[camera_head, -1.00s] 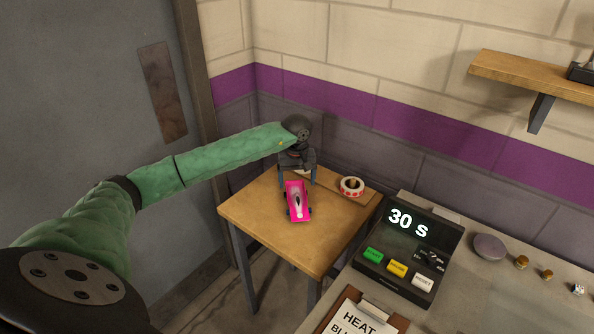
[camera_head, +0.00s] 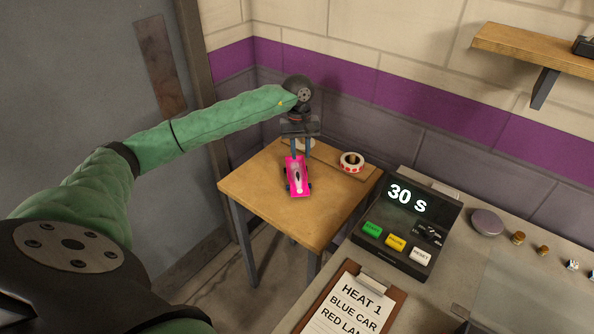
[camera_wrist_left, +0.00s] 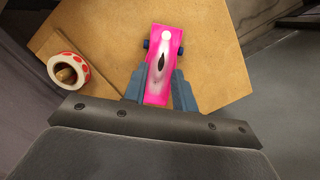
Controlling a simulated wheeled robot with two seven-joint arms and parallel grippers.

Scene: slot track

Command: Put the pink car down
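The pink car (camera_head: 297,181) is on or just above the small wooden table (camera_head: 250,187), its white-marked nose toward me. In the left wrist view, the car (camera_wrist_left: 158,55) lies between the blue-grey fingers of my left gripper (camera_wrist_left: 160,80). The fingers sit against both of its sides. In the head view, my left gripper (camera_head: 300,152) reaches down from above onto the car's rear end, its fingers close together. Any small gap under the car cannot be made out. My right gripper is not in view.
A red-dotted white tape roll (camera_head: 351,162) stands on the table beside the car. To the right, a bench holds a timer box (camera_head: 405,230) reading 30 s and a clipboard (camera_head: 350,305). The table's front half is clear. Walls close off the back.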

